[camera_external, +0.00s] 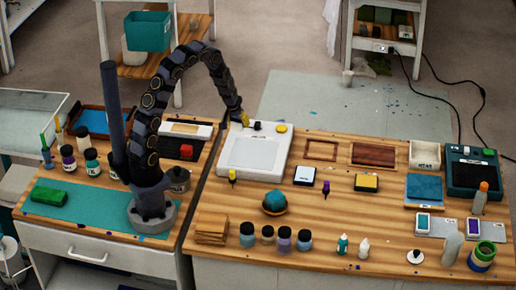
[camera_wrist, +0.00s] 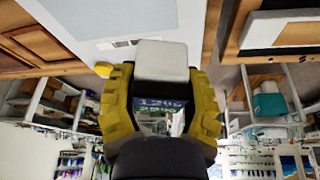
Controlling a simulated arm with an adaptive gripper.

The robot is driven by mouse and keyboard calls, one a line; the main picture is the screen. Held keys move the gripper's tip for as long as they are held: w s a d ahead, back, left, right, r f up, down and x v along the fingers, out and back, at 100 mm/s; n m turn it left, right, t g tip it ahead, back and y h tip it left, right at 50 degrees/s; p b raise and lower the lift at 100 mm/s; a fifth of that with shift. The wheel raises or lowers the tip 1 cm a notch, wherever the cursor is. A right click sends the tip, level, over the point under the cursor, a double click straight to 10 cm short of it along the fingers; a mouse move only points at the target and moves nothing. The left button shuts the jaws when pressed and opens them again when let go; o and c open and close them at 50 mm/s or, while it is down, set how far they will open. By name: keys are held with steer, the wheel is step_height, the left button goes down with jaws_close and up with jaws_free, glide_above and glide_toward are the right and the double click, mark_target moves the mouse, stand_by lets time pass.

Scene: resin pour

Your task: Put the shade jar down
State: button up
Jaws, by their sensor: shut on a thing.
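My gripper (camera_external: 245,119) is at the back edge of the white flat device (camera_external: 252,155), near its yellow button (camera_external: 281,128). In the wrist view its ribbed yellow fingers (camera_wrist: 163,100) are shut on a pale block (camera_wrist: 160,60) with a rounded, squarish end. A dark blue label with partly readable print, seemingly "1200", shows below that end. I cannot confirm from its looks that this is the shade jar. Several jars with dark lids stand along the front of the right bench, including a purple one (camera_external: 284,241). What I hold is not clear in the external view.
More jars (camera_external: 91,161) stand on the left bench by a green block (camera_external: 48,195). A teal dome (camera_external: 274,202), small pads (camera_external: 305,176) and a brown slab (camera_external: 373,154) occupy the right bench. Some bare wood (camera_external: 325,215) lies between the dome and the blue square (camera_external: 424,189).

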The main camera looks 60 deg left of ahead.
steer(key=w+d+m, duration=0.1)
steer(key=d, duration=0.2)
steer(key=w+d+m, duration=0.1)
steer(key=d, duration=0.2)
steer(key=w+d+m+h, duration=0.1)
steer(key=w+d, duration=0.1)
steer(key=d, duration=0.1)
steer(key=shift+d+r+t, duration=0.25)
steer(key=shift+d+t, duration=0.05)
steer(key=s+d+r+m+g+h, duration=0.15)
steer(key=d+m, duration=0.45)
steer(key=d, duration=1.2)
steer(key=s+d+r+m+h, duration=0.15)
steer(key=d+m, duration=0.45)
steer(key=d, duration=1.2)
steer(key=shift+h, duration=0.5)
steer(key=w+d+f, duration=0.2)
steer(key=w+f, duration=0.1)
steer(key=w+d+f, duration=0.5)
steer(key=w+f, duration=0.1)
steer(key=shift+d+f, duration=0.15)
steer(key=shift+d, duration=0.05)
steer(key=shift+w+d+f, duration=0.1)
steer(key=shift+w+d, duration=0.1)
steer(key=shift+w+d+f, duration=0.1)
steer(key=shift+w+f, duration=0.15)
steer(key=shift+f, duration=0.15)
steer(key=shift+w, duration=0.1)
